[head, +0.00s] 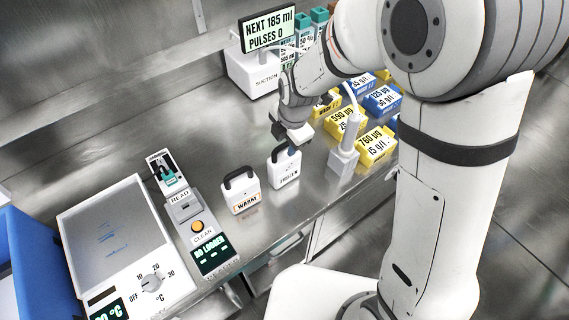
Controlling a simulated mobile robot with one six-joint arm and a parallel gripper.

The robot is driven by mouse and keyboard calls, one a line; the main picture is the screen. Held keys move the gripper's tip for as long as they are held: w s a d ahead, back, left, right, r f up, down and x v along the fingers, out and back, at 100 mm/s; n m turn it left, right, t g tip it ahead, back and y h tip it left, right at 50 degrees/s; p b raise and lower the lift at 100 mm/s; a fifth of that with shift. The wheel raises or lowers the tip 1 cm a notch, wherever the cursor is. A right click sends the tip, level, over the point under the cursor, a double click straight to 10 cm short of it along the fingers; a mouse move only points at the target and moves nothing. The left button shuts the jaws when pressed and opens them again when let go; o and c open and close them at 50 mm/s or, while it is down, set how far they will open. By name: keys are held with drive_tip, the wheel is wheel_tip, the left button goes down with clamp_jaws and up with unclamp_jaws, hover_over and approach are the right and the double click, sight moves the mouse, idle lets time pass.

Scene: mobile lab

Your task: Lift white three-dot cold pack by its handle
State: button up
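A white pack (285,173) with small dark marks like dots and a black handle stands upright on the steel bench. Its dots and lettering are too small to read surely. A second white pack (241,194) with a black handle and an orange-edged "WARM" label stands to its left. My gripper (284,140) is just above and behind the dotted pack, close to its handle. Its fingers are small and partly hidden, so I cannot tell if they are open or touch the handle.
A pale upright device (343,160) stands right of the packs, before yellow boxes (376,144) and blue boxes. Bench between suction unit and logger is clear.

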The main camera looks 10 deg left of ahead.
drive_tip(key=shift+w+a+f, duration=0.1)
drive_tip(key=shift+f, duration=0.75)
clamp_jaws()
idle(0.8)
